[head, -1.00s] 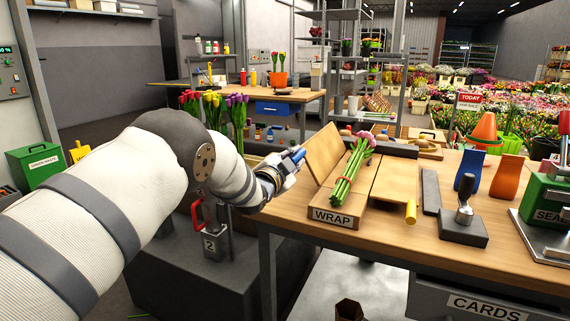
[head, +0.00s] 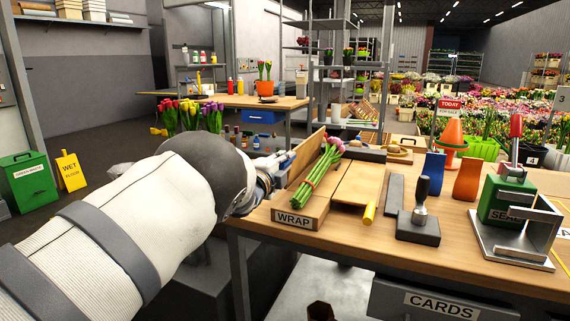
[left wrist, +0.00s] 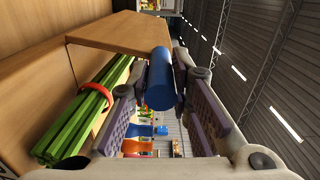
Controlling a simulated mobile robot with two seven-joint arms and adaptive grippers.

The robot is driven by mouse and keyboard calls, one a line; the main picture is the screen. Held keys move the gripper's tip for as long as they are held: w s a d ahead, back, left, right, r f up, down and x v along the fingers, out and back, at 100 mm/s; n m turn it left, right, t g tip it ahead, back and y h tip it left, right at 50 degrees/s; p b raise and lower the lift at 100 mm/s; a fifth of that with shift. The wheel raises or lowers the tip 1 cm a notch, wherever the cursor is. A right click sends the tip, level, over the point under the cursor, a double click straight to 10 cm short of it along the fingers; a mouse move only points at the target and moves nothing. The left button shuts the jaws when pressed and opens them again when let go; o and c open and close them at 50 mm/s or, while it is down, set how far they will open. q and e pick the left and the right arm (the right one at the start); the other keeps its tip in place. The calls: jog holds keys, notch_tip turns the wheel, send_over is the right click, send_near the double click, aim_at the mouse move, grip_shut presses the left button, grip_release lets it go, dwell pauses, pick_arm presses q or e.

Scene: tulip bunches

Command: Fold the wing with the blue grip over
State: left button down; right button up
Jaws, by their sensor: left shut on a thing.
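The wrap stand (head: 294,219), labelled WRAP, sits on the wooden bench. Its left wing (head: 307,155) is a wooden board that stands steeply up; it also shows in the left wrist view (left wrist: 120,33). A blue grip (left wrist: 160,80) is fixed at this wing's edge. My left gripper (head: 276,163) is at the wing's outer side, shut on the blue grip, with a finger on each side of it. A bunch of pink tulips (head: 322,170) with green stems and a red band lies in the stand beside the wing. The right wing (head: 360,184), with a yellow grip (head: 370,212), lies flat.
A dark stamp-like tool (head: 418,225) on a block, blue (head: 434,166) and orange (head: 467,179) holders and a green SEAL press (head: 505,200) stand to the right. A CARDS drawer (head: 440,300) is under the bench front. Potted tulips stand on a bench behind.

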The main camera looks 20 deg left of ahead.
pick_arm(q)
jog(key=shift+d, duration=0.45)
jog(key=c, duration=1.4)
grip_release()
jog(key=shift+c, duration=0.2)
jog(key=shift+s, duration=0.1)
jog(key=s, duration=1.2)
